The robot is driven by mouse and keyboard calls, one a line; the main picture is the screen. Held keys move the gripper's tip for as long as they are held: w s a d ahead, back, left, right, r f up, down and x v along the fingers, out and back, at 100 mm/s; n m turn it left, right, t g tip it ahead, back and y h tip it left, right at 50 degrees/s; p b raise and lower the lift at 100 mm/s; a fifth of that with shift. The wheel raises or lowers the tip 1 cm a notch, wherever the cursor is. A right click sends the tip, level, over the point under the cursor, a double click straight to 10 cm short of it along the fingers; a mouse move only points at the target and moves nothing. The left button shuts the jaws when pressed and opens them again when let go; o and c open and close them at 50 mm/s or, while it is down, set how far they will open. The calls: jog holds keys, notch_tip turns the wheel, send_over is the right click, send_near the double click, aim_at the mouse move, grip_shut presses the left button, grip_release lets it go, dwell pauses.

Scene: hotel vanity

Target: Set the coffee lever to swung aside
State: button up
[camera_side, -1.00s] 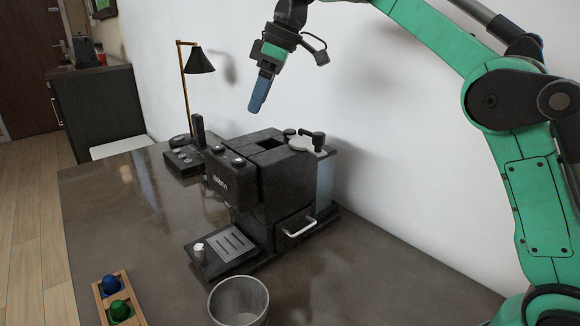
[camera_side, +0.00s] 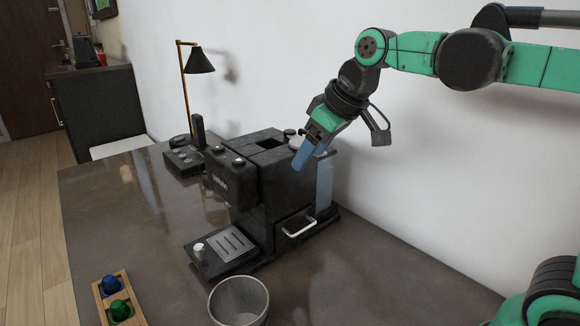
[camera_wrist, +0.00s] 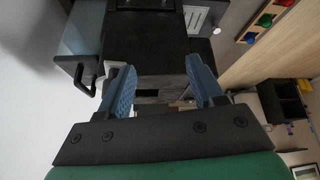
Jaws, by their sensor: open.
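The black coffee machine (camera_side: 252,190) stands on the counter, with an open slot in its top; its body also fills the middle of the wrist view (camera_wrist: 145,42). My gripper (camera_side: 303,163) is over the rear right of its top, blue fingers pointing down. In the wrist view my gripper (camera_wrist: 162,82) is open, with nothing held between its fingers. A black bent handle, which looks like the lever (camera_wrist: 84,80), shows left of the left finger, beside the grey-blue tank (camera_wrist: 80,30). It is hidden behind my gripper in the side view. Contact cannot be told.
A metal cup (camera_side: 238,302) and a wooden holder (camera_side: 104,306) with a blue and a green capsule stand at the front. A lamp (camera_side: 199,62) and a dark phone-like device (camera_side: 186,158) are behind left. The wall is close behind the machine.

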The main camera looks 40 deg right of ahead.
jog(key=s+f+m+t+h, duration=0.1)
jog(key=s+f+m, duration=0.1)
jog(key=s+f, duration=0.4)
notch_tip(320, 180, down, 2)
jog(key=shift+s+d+f+m, duration=0.25)
jog(key=shift+s+d+m, duration=0.15)
jog(key=shift+d, duration=0.05)
